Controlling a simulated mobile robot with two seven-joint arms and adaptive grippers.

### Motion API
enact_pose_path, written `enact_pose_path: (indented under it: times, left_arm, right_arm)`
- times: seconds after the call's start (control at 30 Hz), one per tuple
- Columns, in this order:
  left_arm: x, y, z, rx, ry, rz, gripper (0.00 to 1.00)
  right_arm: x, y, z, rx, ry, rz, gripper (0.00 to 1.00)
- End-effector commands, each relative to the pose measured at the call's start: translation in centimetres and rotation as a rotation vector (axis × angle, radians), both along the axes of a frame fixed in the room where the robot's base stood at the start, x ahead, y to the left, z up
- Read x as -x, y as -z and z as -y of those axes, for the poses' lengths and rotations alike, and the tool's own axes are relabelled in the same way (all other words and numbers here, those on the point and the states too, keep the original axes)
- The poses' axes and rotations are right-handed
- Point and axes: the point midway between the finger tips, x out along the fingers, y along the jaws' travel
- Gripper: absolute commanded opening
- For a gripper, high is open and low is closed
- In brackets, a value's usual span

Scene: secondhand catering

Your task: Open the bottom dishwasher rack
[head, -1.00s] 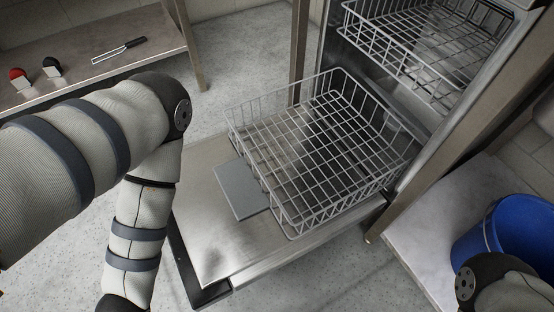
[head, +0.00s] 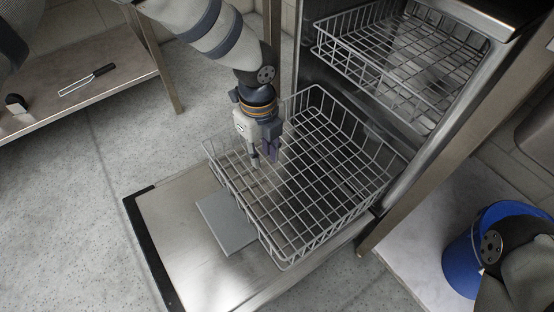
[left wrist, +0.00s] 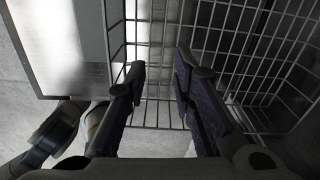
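The bottom dishwasher rack (head: 290,262) is a grey wire basket. It stands pulled out over the lowered dishwasher door (head: 190,262). My left gripper (head: 264,160) points down over the left part of this rack, near its left side wall; I cannot tell how far its tips reach into the basket. In the left wrist view the two fingers (left wrist: 160,66) are apart with nothing between them. The rack's wires (left wrist: 240,50) show beyond and beside them. My right gripper is out of view; only part of my right arm shows at the lower right.
The upper rack (head: 390,60) sits above, inside the dishwasher. A blue bucket (head: 462,262) stands at the right. A low table (head: 110,85) holds a black-handled utensil (head: 88,79). Floor at the left is clear.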

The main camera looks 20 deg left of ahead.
Motion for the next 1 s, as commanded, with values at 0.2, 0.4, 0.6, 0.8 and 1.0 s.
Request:
enact_pose_path:
  times: [0.2,0.4,0.6,0.8,1.0]
  left_arm:
    - [-0.8,1.8,-0.3,-0.013,0.088,0.013,0.23]
    - [-0.7,7.3,-0.3,-0.014,0.085,0.011,0.23]
    - [-0.8,10.8,-0.3,-0.013,0.085,0.014,0.23]
    - [-0.9,11.6,-0.2,-0.012,0.083,0.017,0.23]
    - [-0.9,11.5,-0.2,-0.012,0.083,0.017,0.17]
  right_arm:
    - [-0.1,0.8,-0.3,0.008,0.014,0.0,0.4]
    - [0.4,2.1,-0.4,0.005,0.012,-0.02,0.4]
    - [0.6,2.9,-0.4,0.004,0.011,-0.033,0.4]
    - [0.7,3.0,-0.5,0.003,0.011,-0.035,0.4]
    - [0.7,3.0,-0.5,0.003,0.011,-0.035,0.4]
